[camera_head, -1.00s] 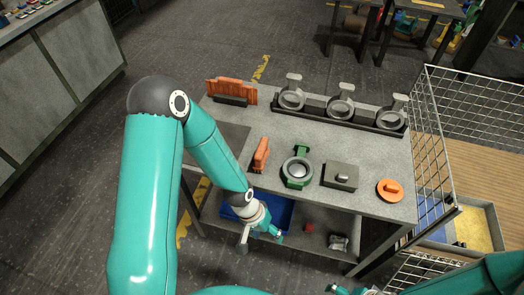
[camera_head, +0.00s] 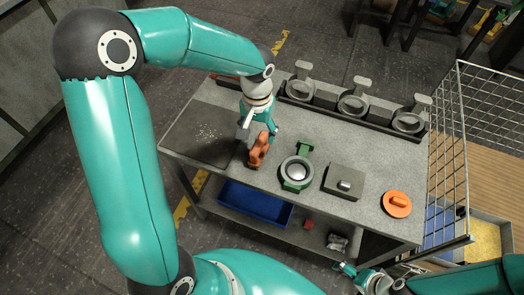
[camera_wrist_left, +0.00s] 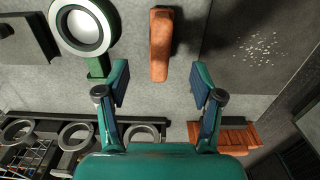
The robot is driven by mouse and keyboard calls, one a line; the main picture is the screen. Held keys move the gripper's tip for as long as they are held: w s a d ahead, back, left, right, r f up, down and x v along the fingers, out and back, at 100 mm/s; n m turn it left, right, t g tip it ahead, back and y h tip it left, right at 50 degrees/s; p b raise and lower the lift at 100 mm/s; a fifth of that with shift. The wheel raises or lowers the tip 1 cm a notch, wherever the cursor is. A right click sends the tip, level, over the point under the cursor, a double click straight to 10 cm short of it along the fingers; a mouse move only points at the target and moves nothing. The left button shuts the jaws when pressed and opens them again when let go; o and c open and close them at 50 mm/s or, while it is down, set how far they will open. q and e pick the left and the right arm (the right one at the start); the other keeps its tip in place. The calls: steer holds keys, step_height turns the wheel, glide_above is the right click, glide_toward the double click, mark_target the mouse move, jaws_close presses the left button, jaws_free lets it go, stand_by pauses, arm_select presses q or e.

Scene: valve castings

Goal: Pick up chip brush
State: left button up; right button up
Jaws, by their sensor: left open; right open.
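My left gripper (camera_head: 260,132) is open and empty above the bench at the brush's far end. Its two fingers (camera_wrist_left: 159,84) show apart in the left wrist view. My right gripper (camera_head: 357,276) is low at the bottom of the head view, away from the brush, and small in view.
The green-flanged ring (camera_head: 297,173), a grey block (camera_head: 343,181) and an orange disc (camera_head: 397,204) stand to the right. A rack with grey castings (camera_head: 354,104) lines the back. A dark mat with pale specks (camera_head: 205,133) lies left. A blue bin (camera_head: 255,205) is below.

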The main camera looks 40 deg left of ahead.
mark_target(258, 144)
arm_select(q)
step_height(258, 144, down, 5)
steer(key=shift+a+f, duration=0.1)
steer(key=shift+w+f, duration=0.15)
steer(key=shift+f, duration=1.2)
steer(key=shift+w+f, duration=0.1)
steer(key=shift+f, duration=1.25)
jaws_close()
